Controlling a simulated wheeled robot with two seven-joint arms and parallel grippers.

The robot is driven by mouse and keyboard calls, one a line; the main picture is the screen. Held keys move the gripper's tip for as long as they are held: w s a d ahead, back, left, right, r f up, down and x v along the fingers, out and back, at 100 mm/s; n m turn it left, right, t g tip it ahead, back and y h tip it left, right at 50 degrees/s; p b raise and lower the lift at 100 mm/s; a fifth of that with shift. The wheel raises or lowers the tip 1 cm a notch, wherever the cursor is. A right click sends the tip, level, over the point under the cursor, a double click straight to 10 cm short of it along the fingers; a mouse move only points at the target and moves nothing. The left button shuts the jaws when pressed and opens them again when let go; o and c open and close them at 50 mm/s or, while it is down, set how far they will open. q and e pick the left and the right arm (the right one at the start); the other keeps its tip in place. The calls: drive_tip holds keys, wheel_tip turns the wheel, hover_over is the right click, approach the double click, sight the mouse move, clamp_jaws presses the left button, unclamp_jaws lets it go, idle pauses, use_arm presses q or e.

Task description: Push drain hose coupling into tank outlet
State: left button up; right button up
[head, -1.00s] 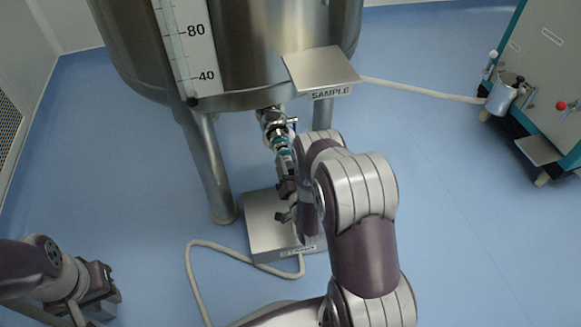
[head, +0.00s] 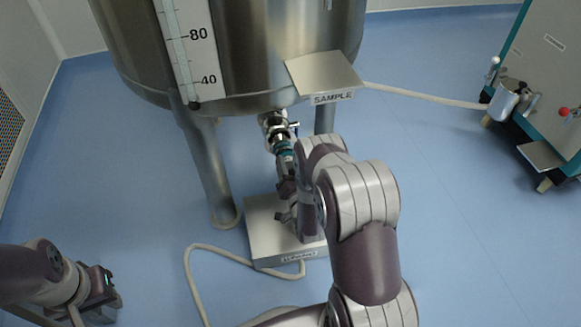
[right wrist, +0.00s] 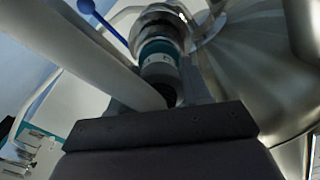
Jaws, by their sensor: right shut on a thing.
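The steel tank (head: 255,70) has an outlet (head: 272,122) at its bottom, with a blue-handled valve (head: 294,127). A teal-banded hose coupling (head: 284,150) sits just below the outlet, in line with it. In the right wrist view, the coupling (right wrist: 158,62) meets the metal outlet ring (right wrist: 160,22) with no clear gap; how deep it sits is hidden. My right gripper (head: 287,178) is shut on the coupling from below, its fingers partly hidden by my arm. My left gripper (head: 108,290) is low at the left, away from the tank; its jaw opening is unclear.
A SAMPLE shelf (head: 323,76) juts from the tank above my right arm. A steel floor box (head: 262,222) stands below the outlet, with a pale hose (head: 192,265) beside it. Tank legs (head: 208,165) flank the area. A teal machine (head: 550,75) stands right.

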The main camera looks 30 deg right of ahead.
drive_tip(key=shift+w+d+r, duration=0.1)
drive_tip(key=shift+w+d, duration=0.05)
drive_tip(key=shift+w, duration=0.35)
drive_tip(key=o, duration=1.4)
drive_tip(key=p+v, duration=0.1)
drive_tip(key=v, duration=0.1)
drive_tip(key=p+v, duration=0.1)
drive_tip(key=v, duration=0.1)
drive_tip(key=p+v, duration=0.1)
drive_tip(key=v, duration=0.1)
drive_tip(key=shift+w+r, duration=0.1)
drive_tip(key=shift+r, duration=0.15)
drive_tip(key=v, duration=0.2)
drive_tip(key=p+v, duration=0.1)
drive_tip(key=v, duration=0.1)
drive_tip(key=p+v, duration=0.1)
drive_tip(key=v, duration=0.2)
drive_tip(key=shift+f, duration=0.25)
